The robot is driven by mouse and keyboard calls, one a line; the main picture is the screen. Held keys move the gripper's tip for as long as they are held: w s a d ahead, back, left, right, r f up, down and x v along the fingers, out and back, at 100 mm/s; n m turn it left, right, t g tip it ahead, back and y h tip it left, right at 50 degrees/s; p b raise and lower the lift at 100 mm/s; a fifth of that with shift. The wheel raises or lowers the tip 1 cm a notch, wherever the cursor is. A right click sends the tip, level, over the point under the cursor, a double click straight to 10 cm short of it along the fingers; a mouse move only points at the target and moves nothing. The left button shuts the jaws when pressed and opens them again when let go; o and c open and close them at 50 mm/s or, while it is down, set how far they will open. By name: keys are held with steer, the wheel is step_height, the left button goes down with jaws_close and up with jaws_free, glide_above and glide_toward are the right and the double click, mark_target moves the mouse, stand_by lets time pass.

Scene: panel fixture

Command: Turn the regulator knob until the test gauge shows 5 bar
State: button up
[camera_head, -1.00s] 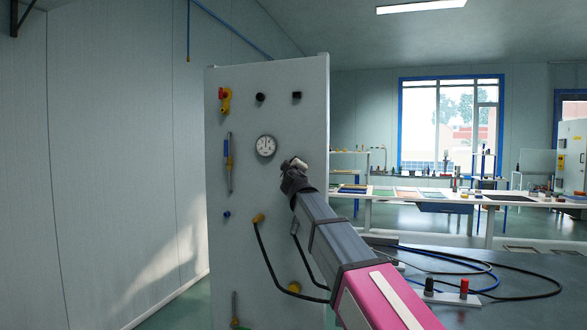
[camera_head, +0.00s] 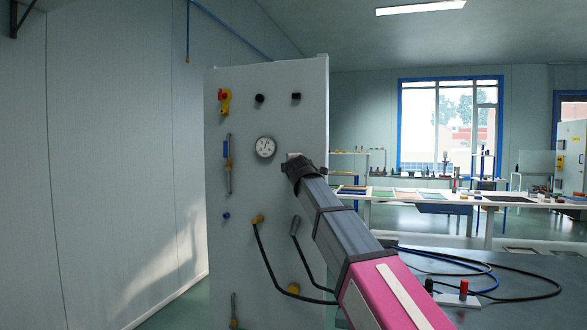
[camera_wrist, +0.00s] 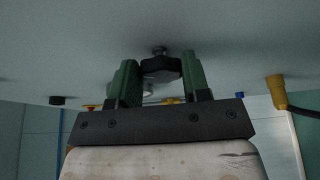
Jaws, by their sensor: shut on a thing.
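The black regulator knob (camera_wrist: 161,67) sits on a short metal stem on the panel (camera_head: 270,190). My gripper (camera_wrist: 160,78) has its two green fingers on either side of the knob, shut on it. In the head view my gripper (camera_head: 294,162) is at the panel's right half and hides the knob. The round white test gauge (camera_head: 265,147) is on the panel, up and to the left of my gripper. Its needle is too small to read surely. A pale round shape behind the knob in the wrist view is mostly hidden.
A red and yellow switch (camera_head: 225,101) and two black knobs are along the panel's top. A yellow plug (camera_head: 257,219) and a grey plug (camera_head: 295,226) with black cables hang below my gripper. A dark table (camera_head: 470,265) with cables stands at the right.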

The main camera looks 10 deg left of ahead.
steer(key=n+g+h, duration=0.1)
steer(key=n+h, duration=0.1)
steer(key=n, duration=0.3)
steer(key=n+g+h, duration=0.1)
steer(key=n+h, duration=0.2)
steer(key=n, duration=0.2)
steer(key=a+n+g+h, duration=0.1)
steer(key=n+h, duration=0.2)
steer(key=n, duration=0.2)
steer(key=shift+r+g, duration=0.3)
stand_by(0.4)
stand_by(0.5)
steer(key=o, duration=0.9)
steer(key=v, duration=1)
steer(key=shift+s+a+r, duration=0.15)
steer(key=shift+s+a, duration=0.05)
steer(key=shift+s, duration=0.15)
